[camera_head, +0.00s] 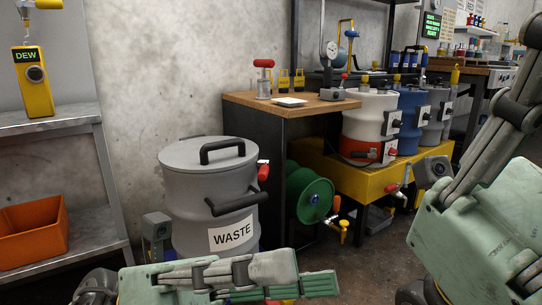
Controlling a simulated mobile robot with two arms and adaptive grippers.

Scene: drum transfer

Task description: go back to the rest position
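My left gripper (305,278) lies across the bottom of the head view, its grey-green fingers pointing right, in front of the waste drum's lower part. It is seen from the side, and whether anything is between its fingers is hidden. My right gripper (515,95) is large and close at the right edge, its fingers pointing up and partly cut off by the frame. Its opening cannot be made out. No object is clearly seen in either gripper.
A grey lidded waste drum (190,195) stands near the wall. Left of it is a metal shelf (60,122) with an orange bin (35,235). Right are a wooden bench (250,99), a green reel (308,198) and several drums on a yellow pallet (350,186).

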